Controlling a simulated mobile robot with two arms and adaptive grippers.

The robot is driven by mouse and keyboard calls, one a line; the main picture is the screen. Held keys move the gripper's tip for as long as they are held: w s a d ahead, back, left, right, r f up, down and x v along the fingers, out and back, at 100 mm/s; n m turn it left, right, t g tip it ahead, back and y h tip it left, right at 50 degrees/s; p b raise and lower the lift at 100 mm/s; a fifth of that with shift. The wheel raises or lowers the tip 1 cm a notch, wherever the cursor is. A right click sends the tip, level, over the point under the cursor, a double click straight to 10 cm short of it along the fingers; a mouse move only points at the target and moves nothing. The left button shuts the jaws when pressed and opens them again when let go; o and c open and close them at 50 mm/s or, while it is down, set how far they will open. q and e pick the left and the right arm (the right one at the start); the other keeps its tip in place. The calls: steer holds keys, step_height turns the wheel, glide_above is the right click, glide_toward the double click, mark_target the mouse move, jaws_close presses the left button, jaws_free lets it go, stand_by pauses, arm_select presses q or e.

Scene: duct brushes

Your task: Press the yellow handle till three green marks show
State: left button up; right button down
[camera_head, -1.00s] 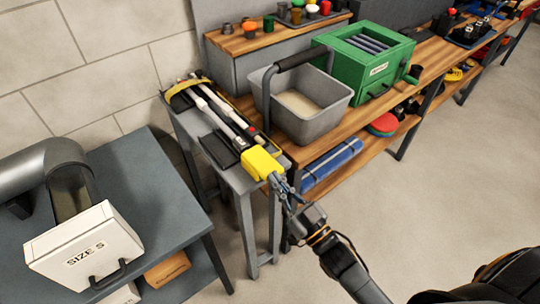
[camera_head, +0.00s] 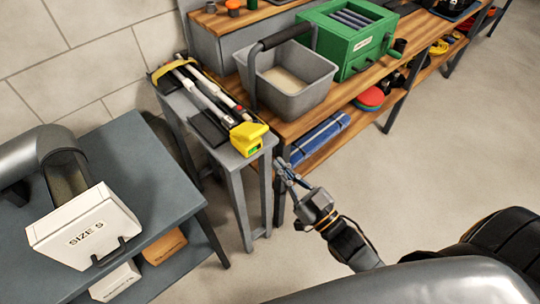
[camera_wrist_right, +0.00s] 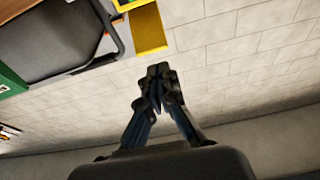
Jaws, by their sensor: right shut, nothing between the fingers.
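The yellow handle (camera_head: 248,132) is at the near end of a device with pale rods lying on a narrow grey stand. A green patch (camera_head: 253,150) shows on its front face; I cannot make out how many marks it holds. My right gripper (camera_head: 279,164) is shut and empty, in front of the handle, to its lower right and apart from it. In the right wrist view the yellow handle (camera_wrist_right: 148,30) is at the top, beyond my shut fingertips (camera_wrist_right: 158,72). My left gripper is not in view.
A grey bin (camera_head: 290,92) and a green box (camera_head: 352,42) stand on the wooden bench right of the device. A blue roll (camera_head: 320,137) lies on the shelf below. A white "SIZE S" box (camera_head: 85,229) sits on the left table. Floor at right is clear.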

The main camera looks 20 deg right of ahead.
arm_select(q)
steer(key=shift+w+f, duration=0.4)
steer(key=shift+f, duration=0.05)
arm_select(e)
steer(key=v, duration=0.3)
steer(key=shift+s+d+f, duration=0.1)
steer(key=shift+s+f, duration=0.1)
steer(key=shift+s, duration=0.1)
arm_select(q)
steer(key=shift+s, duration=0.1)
arm_select(e)
steer(key=shift+r, duration=0.1)
arm_select(q)
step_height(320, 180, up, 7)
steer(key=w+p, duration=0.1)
steer(key=p, duration=0.5)
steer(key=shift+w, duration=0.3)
arm_select(e)
steer(key=w+r+g+h, duration=0.2)
steer(key=w+r+g, duration=0.3)
steer(key=r, duration=0.7)
